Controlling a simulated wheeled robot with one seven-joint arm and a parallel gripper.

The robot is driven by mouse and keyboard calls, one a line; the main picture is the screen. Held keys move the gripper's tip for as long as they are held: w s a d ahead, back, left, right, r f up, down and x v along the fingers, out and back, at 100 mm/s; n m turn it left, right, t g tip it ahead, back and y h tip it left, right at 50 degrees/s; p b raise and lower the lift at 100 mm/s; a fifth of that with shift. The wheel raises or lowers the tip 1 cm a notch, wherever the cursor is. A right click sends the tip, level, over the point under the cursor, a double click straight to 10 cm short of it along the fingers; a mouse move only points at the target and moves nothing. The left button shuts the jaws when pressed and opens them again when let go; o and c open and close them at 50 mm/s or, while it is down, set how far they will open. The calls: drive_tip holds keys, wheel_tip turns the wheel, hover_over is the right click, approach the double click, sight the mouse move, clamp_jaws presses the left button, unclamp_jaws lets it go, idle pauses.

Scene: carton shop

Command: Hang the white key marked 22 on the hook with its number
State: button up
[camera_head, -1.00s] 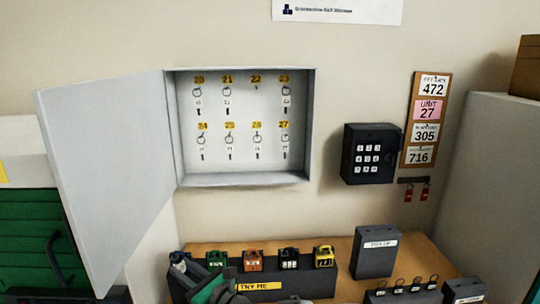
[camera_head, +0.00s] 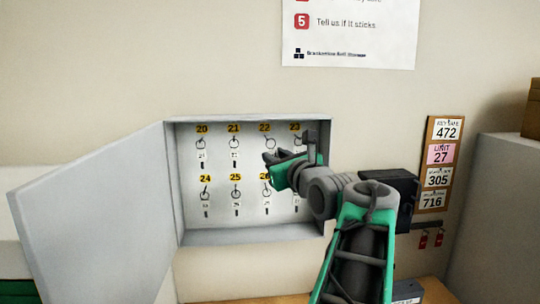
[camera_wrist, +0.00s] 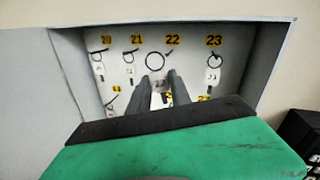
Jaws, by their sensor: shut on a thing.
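The open grey key cabinet (camera_head: 252,238) hangs on the wall with two rows of numbered hooks. The yellow 22 label (camera_head: 265,128) is in the top row; it also shows in the wrist view (camera_wrist: 172,40). My gripper (camera_head: 268,158) is in front of the cabinet, just below that label. In the wrist view my gripper (camera_wrist: 160,86) is shut on the white key's tag (camera_wrist: 158,88), whose number is too small to read. The key's ring (camera_wrist: 155,62) stands up above the fingers, just under the 22 label. I cannot tell whether the ring is around the hook.
Keys hang under neighbouring labels 21 (camera_wrist: 136,38) and 23 (camera_wrist: 214,40). The cabinet door (camera_head: 95,215) is swung open to the left. My arm covers part of hooks 26 and 27 and the black keypad box (camera_head: 400,190) to the right.

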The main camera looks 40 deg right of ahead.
drive_tip(key=shift+w+d+f, duration=0.1)
drive_tip(key=shift+w+d, duration=0.25)
drive_tip(key=shift+d, duration=0.05)
drive_tip(key=w+d+f+p, duration=0.1)
drive_tip(key=w+d+p, duration=0.1)
drive_tip(key=w+d, duration=0.2)
drive_tip(key=shift+a+x, duration=0.2)
drive_tip(key=shift+x, duration=1)
drive_tip(key=shift+f, duration=0.15)
drive_tip(key=o, duration=1.1)
drive_tip(key=shift+c, duration=0.2)
